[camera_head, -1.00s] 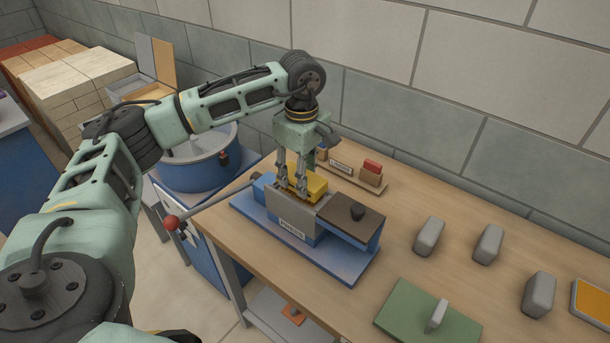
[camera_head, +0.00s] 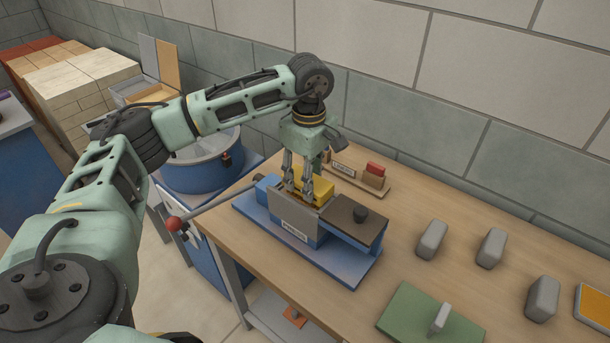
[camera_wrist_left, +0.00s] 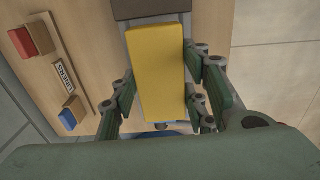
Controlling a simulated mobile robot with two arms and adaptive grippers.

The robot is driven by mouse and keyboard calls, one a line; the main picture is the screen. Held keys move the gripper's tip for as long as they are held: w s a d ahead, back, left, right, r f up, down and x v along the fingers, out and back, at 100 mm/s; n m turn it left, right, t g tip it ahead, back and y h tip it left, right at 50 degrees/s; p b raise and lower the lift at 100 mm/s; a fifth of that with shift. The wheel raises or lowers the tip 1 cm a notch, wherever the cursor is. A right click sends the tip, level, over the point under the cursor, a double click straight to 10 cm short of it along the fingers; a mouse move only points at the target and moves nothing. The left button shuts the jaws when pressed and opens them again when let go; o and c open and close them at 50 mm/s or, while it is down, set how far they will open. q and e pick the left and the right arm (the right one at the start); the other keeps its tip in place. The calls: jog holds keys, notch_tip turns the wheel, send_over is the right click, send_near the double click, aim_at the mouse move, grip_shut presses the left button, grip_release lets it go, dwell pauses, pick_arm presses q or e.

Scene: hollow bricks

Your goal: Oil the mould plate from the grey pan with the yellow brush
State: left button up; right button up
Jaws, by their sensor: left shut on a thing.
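My left gripper (camera_head: 298,190) points down over the blue press on the bench and is shut on a yellow block-shaped thing (camera_head: 316,189), taken as the yellow brush. In the left wrist view the yellow thing (camera_wrist_left: 157,75) lies between the two finger pairs; bristles do not show. I cannot tell which part is the mould plate. A grey-rimmed pan with an orange-yellow surface (camera_head: 596,303) is cut off at the right edge. My right gripper is not in view.
Several grey blocks (camera_head: 431,238) stand on the bench right of the press. A green board (camera_head: 415,312) with a grey handle lies in front. A small wooden rack (camera_head: 362,181) with red and blue pieces sits behind. A red-knobbed lever (camera_head: 174,223) sticks out left. Blue-sided drum (camera_head: 200,165) at left.

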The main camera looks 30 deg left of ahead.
pick_arm(q)
jog(key=shift+a, duration=0.15)
dwell(0.3)
jog(key=shift+a, duration=0.65)
jog(key=shift+d, duration=0.25)
jog(key=shift+d, duration=0.65)
jog(key=shift+a+f, duration=0.1)
jog(key=shift+a+b, duration=0.35)
jog(key=shift+a, duration=0.45)
jog(key=shift+d, duration=0.15)
